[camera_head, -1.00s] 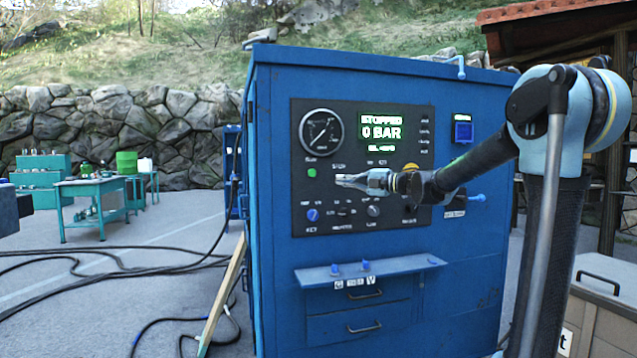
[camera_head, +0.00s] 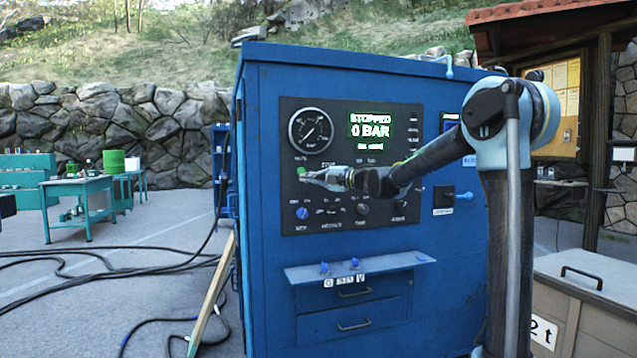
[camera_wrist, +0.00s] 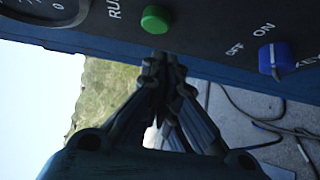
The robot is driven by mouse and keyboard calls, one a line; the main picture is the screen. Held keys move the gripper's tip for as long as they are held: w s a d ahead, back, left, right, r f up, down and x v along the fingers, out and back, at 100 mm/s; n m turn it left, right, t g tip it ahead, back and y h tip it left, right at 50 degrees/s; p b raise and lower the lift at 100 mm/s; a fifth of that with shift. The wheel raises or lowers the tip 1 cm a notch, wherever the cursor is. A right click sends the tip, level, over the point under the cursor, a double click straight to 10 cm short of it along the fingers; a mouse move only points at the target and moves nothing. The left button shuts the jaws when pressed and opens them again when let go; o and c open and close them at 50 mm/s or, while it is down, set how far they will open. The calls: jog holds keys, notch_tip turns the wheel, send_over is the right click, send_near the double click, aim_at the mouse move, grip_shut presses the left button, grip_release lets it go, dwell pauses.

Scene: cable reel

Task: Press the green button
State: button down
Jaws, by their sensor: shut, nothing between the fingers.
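The green button (camera_head: 301,170) sits on the dark control panel (camera_head: 400,215) of the blue cabinet, below the round gauge and under a label. In the wrist view the green button (camera_wrist: 155,19) is round and fully visible, next to the word RUN. My gripper (camera_head: 304,179) is shut and empty, its tips close to the button and slightly below it in the head view. In the wrist view the gripper tips (camera_wrist: 162,60) lie just beneath the button in the picture. A small gap shows there; I cannot tell its depth.
A blue key knob (camera_wrist: 276,58) marked OFF and ON is right of the button in the wrist view. The display (camera_head: 370,126) reads STOPPED, 0 BAR. A shelf (camera_head: 360,268) juts out below the panel. Black cables (camera_head: 110,258) lie on the ground at left.

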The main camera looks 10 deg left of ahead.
aim_at(301, 171)
jog(key=shift+w+a, duration=0.35)
jog(key=shift+w, duration=0.25)
jog(key=shift+w+a, duration=0.3)
jog(key=shift+w, duration=0.25)
